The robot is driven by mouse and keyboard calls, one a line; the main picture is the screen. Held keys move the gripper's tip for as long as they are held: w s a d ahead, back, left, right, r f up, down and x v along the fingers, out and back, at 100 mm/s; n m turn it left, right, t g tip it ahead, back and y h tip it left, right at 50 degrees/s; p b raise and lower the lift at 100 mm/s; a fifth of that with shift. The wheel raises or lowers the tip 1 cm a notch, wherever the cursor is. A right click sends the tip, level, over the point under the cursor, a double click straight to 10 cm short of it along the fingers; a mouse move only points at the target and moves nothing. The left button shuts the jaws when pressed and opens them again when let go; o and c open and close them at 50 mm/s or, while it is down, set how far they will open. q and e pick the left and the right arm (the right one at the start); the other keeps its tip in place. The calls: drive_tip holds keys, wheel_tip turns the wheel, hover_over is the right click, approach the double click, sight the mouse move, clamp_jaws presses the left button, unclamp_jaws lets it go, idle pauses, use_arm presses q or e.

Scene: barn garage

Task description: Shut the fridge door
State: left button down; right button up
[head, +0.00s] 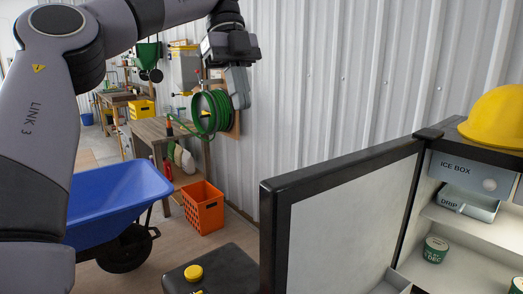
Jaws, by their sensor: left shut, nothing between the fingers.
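The fridge door (345,220) stands open, a pale panel with a thick black frame. It is joined at its right end to the fridge body (437,134). Inside the fridge I see an ice box flap (466,170), a drip tray (468,204) and a green and white can (435,249). My left gripper (239,103) is shut and empty. It is raised up left of the door's top edge in the picture, apart from the door. My right gripper is not in view.
A yellow hard hat (497,115) sits on the fridge top. A blue wheelbarrow (118,200), an orange crate (203,208) and a wooden bench (160,130) stand at the left. A green hose (208,112) hangs by the corrugated wall. A black box (222,270) is near the door.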

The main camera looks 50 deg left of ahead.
sight(276, 178)
use_arm(q)
drive_tip(key=s+d+f, duration=0.1)
drive_tip(key=d+f, duration=0.6)
drive_tip(key=f, duration=0.2)
drive_tip(key=shift+s+d, duration=0.2)
drive_tip(key=shift+d, duration=0.1)
drive_tip(key=shift+s+d+f, duration=0.1)
drive_tip(key=shift+d, duration=0.05)
idle(0.5)
drive_tip(key=shift+s+d+n+b, duration=0.25)
drive_tip(key=shift+d+n+b, duration=0.2)
drive_tip(key=shift+d, duration=0.6)
